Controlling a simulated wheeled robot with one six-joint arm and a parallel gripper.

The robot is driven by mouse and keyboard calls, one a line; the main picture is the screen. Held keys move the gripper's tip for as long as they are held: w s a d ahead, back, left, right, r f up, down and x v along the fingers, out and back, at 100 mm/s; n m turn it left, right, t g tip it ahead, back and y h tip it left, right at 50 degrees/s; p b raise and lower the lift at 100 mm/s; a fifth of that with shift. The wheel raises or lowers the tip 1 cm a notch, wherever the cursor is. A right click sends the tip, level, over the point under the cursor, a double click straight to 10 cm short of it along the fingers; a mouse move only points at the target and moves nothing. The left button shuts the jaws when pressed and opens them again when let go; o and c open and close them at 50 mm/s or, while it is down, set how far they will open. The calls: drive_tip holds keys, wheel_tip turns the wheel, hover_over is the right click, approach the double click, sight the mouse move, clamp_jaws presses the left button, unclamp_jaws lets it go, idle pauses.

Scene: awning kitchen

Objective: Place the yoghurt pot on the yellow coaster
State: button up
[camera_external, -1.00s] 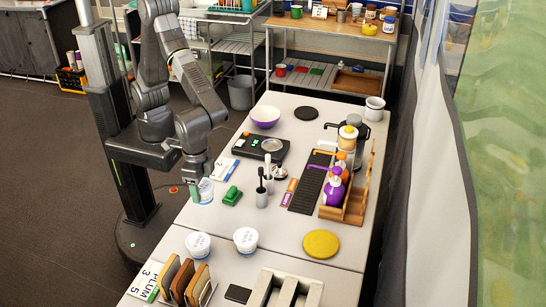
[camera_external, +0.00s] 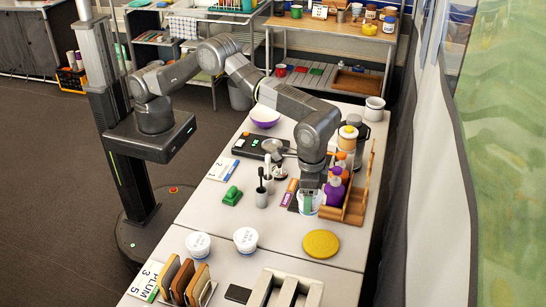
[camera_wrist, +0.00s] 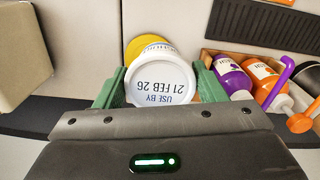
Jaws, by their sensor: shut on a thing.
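My gripper (camera_external: 311,196) is shut on a yoghurt pot (camera_external: 307,206), above the right part of the table beside the wooden rack. In the wrist view the pot's white lid (camera_wrist: 160,78) reads "USE BY 21 FEB 26" and sits between the two green fingers (camera_wrist: 158,88). The round yellow coaster (camera_external: 321,244) lies flat and bare on the table, nearer the external camera than the held pot. In the wrist view the coaster (camera_wrist: 138,44) shows beyond the pot, which hides most of it. The pot's underside is hidden.
A wooden rack (camera_external: 357,205) with a purple bottle (camera_external: 335,191) stands close to my gripper. Two other white-lidded pots (camera_external: 198,245) (camera_external: 245,240) stand to the left. A grey slotted block (camera_external: 284,289) is at the front. Table around the coaster is clear.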

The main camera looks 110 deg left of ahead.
drive_tip(key=shift+w+a, duration=0.6)
drive_tip(key=shift+w, duration=0.25)
drive_tip(key=shift+w+f, duration=0.1)
drive_tip(key=shift+f, duration=0.3)
drive_tip(key=p, duration=0.2)
hover_over(312, 233)
drive_tip(key=shift+a+f, duration=0.1)
drive_tip(key=shift+f, duration=4.65)
drive_tip(key=o, duration=1.1)
drive_tip(key=shift+c, duration=0.2)
wheel_tip(312, 233, up, 12)
drive_tip(key=shift+r+b, duration=0.1)
drive_tip(key=shift+b, duration=0.75)
